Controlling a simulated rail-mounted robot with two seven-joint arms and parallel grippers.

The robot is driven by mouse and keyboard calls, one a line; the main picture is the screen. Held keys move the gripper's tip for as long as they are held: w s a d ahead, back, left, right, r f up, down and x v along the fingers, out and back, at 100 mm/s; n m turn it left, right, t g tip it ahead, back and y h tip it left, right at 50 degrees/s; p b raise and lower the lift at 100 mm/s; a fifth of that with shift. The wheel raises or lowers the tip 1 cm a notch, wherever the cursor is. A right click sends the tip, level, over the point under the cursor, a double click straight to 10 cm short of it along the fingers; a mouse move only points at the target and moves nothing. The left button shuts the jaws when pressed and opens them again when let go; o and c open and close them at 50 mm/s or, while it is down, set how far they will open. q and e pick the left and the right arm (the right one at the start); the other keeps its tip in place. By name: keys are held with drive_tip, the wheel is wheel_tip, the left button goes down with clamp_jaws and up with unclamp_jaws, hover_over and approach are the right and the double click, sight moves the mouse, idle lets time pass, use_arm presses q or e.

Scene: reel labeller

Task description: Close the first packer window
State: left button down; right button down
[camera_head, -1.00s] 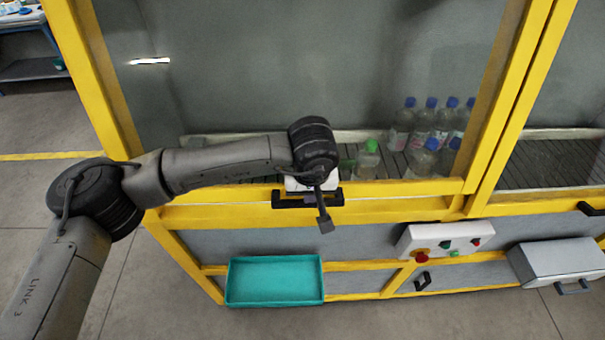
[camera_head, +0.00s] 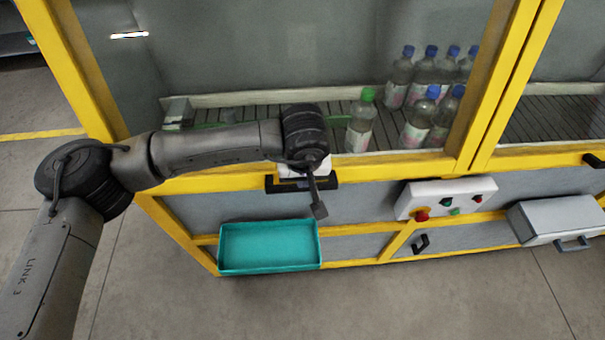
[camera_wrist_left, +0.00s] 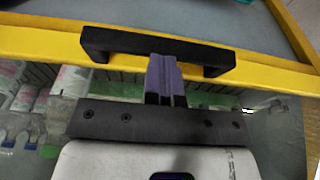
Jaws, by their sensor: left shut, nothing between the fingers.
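The first packer window (camera_head: 400,165) is a clear pane in a yellow frame on the packer's front. In the head view its lower rail sits at the top of the grey lower panel, with no gap that I can see. Its black bar handle (camera_head: 328,182) is on that rail and also spans the wrist view (camera_wrist_left: 205,52). My left gripper (camera_head: 303,172) is at the handle, its fingertips mostly hidden by my wrist. In the wrist view the purple fingers (camera_wrist_left: 161,65) are shut together and reach the handle bar's edge; nothing is between them. My right gripper is not in view.
Behind the pane, a green-capped bottle (camera_head: 361,125) and several blue-capped bottles (camera_head: 421,118) stand on a conveyor. Below are a teal tray (camera_head: 268,247), a control box with buttons (camera_head: 447,199) and a grey box (camera_head: 560,218). The floor in front is clear.

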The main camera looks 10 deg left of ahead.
use_arm(q)
drive_tip(key=shift+f, duration=0.35)
wheel_tip(320, 180, up, 14)
drive_tip(key=p, duration=0.1)
drive_tip(key=shift+s+r+p, duration=0.2)
drive_tip(key=shift+s+p, duration=0.1)
drive_tip(key=shift+s, duration=0.1)
drive_tip(key=shift+d, duration=0.1)
